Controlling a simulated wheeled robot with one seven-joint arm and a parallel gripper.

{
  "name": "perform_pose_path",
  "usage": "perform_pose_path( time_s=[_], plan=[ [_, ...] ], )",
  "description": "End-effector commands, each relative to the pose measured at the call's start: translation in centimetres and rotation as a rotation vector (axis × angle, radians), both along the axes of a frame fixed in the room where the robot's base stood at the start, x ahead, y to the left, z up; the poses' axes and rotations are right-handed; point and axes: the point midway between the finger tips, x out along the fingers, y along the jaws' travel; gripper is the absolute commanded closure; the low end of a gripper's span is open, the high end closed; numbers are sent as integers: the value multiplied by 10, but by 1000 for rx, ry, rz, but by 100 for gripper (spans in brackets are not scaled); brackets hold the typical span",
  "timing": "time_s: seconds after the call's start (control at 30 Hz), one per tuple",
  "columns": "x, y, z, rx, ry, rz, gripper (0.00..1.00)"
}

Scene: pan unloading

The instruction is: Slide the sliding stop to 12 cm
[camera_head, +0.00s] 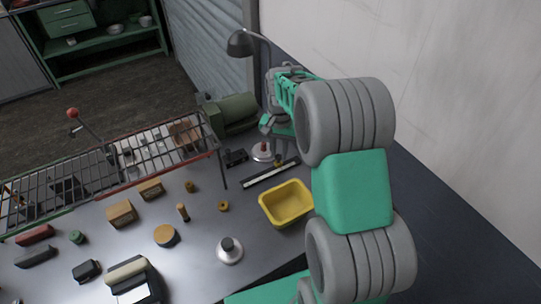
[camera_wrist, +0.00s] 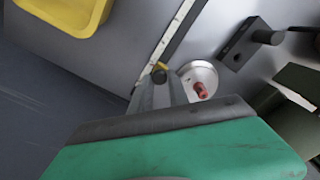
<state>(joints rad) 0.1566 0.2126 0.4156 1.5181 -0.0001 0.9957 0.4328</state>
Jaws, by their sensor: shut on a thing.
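A dark rail with a pale scale strip (camera_head: 262,177) lies on the workbench between the yellow bin and the lamp base. It crosses the wrist view (camera_wrist: 181,27) from the top down to my fingers. The sliding stop, a small yellow piece with a dark round knob (camera_wrist: 159,74), sits on the rail near its right end in the head view. My gripper (camera_wrist: 162,88) is shut on the stop, and its fingers hide part of it. In the head view, my gripper (camera_head: 278,157) reaches down over that end. The scale marks are too small to read.
A yellow bin (camera_head: 264,210) stands close in front of the rail. The round lamp base (camera_wrist: 184,72) with a red button is just beside my fingers. A dark block with a peg (camera_wrist: 250,43) lies beyond it. A wire rack (camera_head: 110,158) stands to the left.

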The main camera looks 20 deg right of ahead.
Motion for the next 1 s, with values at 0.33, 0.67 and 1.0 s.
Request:
perform_pose_path(
  time_s=[0.33, 0.67, 1.0],
  plan=[
    [1, 1, 1, -1, -3, 1, 67],
    [0, 1, 1, -1, -1, 0, 57],
    [1, 1, 48, -1, -5, 0, 57]
  ],
)
